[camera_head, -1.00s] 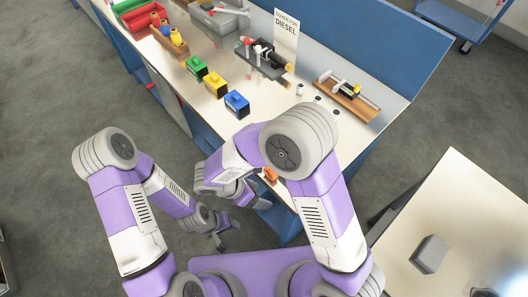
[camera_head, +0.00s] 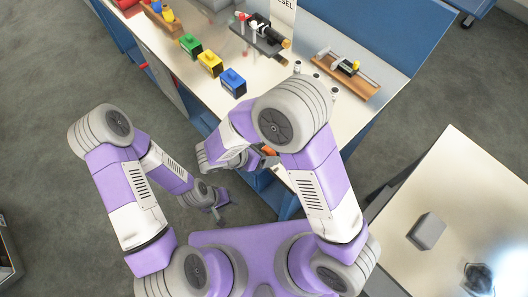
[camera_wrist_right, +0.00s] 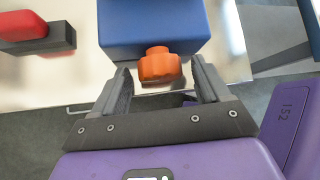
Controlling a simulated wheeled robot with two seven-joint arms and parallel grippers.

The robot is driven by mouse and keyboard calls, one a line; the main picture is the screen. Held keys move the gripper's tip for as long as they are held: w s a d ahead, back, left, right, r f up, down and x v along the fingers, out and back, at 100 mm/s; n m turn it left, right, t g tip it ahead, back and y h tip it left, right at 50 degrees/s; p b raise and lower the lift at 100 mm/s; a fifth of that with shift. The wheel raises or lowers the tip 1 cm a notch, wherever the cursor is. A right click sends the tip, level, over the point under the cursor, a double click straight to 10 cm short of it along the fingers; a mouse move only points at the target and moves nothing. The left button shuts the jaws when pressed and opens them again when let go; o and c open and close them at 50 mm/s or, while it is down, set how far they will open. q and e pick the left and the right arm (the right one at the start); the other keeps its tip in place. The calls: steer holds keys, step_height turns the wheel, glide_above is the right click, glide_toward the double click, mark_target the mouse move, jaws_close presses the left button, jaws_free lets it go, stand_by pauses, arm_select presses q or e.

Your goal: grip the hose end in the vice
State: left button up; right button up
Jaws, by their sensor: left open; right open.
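A wooden board (camera_head: 346,74) on the bench carries a black cylinder with a yellow part and a metal bar. A dark fixture (camera_head: 258,38) with a black cylinder and a red knob stands further left. I cannot tell which of these is the vice or the hose end. My right gripper (camera_wrist_right: 160,85) is open, its fingers either side of an orange knob (camera_wrist_right: 159,66) on a blue block (camera_wrist_right: 152,25); contact is not clear. In the head view my right arm partly covers the orange part (camera_head: 268,150). My left gripper (camera_head: 216,212) is open, low beside the bench and apart from these things.
Green (camera_head: 190,45), yellow (camera_head: 210,63) and blue (camera_head: 233,83) blocks stand in a row on the bench. Small white pieces stand near the wooden board. A side table (camera_head: 465,190) with a grey block (camera_head: 427,231) is at the right. Floor shows at the left.

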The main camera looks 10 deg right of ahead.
steer(key=shift+c, duration=0.3)
steer(key=c, duration=1)
steer(key=t+b, duration=0.1)
steer(key=b, duration=0.1)
steer(key=m+t+y+b, duration=0.1)
steer(key=b, duration=0.2)
steer(key=t+y+b, duration=0.1)
steer(key=b, duration=0.1)
steer(key=shift+s+d+f+m, duration=0.2)
steer(key=shift+s+f+m, duration=0.05)
steer(key=shift+m, duration=0.15)
steer(key=shift+r+t+b, duration=0.15)
steer(key=shift+t+b, duration=0.25)
steer(key=shift+b, duration=0.45)
steer(key=shift+r, duration=0.1)
steer(key=o, duration=1.1)
steer(key=shift+c, duration=0.2)
